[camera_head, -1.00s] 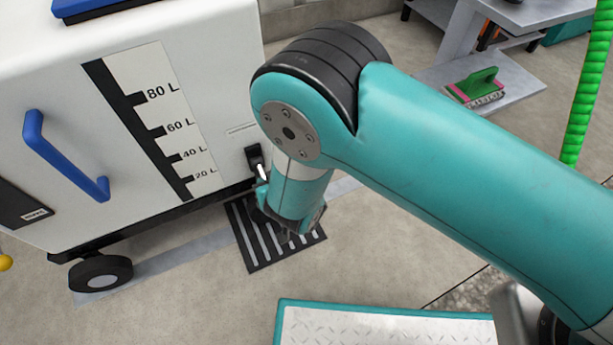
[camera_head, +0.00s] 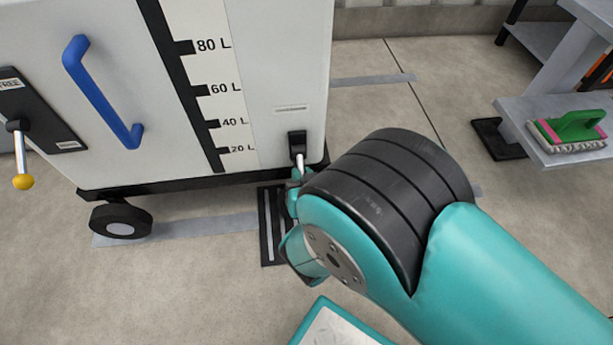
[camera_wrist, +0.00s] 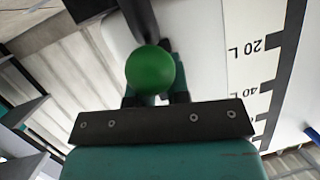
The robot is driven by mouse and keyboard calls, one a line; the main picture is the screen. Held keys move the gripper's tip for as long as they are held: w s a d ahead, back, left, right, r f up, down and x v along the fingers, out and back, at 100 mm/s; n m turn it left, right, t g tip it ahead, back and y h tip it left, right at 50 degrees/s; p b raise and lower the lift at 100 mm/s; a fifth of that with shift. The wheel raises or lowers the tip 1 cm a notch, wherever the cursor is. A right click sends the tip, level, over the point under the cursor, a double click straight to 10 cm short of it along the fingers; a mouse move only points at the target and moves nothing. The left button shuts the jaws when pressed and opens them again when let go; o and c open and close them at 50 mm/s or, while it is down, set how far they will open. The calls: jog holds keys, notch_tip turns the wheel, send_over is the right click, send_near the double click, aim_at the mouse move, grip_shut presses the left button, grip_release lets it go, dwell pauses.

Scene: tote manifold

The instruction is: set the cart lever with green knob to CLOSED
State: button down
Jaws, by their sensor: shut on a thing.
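The cart (camera_head: 285,65) is a white box with a litre scale. Its lever (camera_head: 300,160) has a metal stem coming from a black housing (camera_head: 297,139) low on the right of the front face. The green knob (camera_wrist: 150,70) shows in the wrist view, right at my jaws; it is hidden behind my gripper in the head view. My gripper (camera_head: 293,190) is shut on the lever at its knob end. In the wrist view the jaws (camera_wrist: 155,95) are partly covered by the knob. No position wording for this lever is readable.
A second lever with a yellow knob (camera_head: 23,182) and a plate reading FREE sits at the cart's left. A blue handle (camera_head: 100,90) juts from the front. A black striped floor grate (camera_head: 268,240) lies below my gripper. A grey bench (camera_head: 540,130) with a green brush (camera_head: 572,127) stands at right.

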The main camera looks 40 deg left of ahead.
jog(key=shift+s+f, duration=0.3)
jog(key=shift+f, duration=0.35)
jog(key=c, duration=1.1)
grip_release()
jog(key=shift+f, duration=0.1)
jog(key=shift+w+r, duration=0.1)
jog(key=shift+r, duration=0.1)
jog(key=shift+d, duration=0.1)
jog(key=p+v, duration=1.7)
jog(key=p, duration=0.5)
jog(key=shift+r+p, duration=0.15)
jog(key=shift+p, duration=0.2)
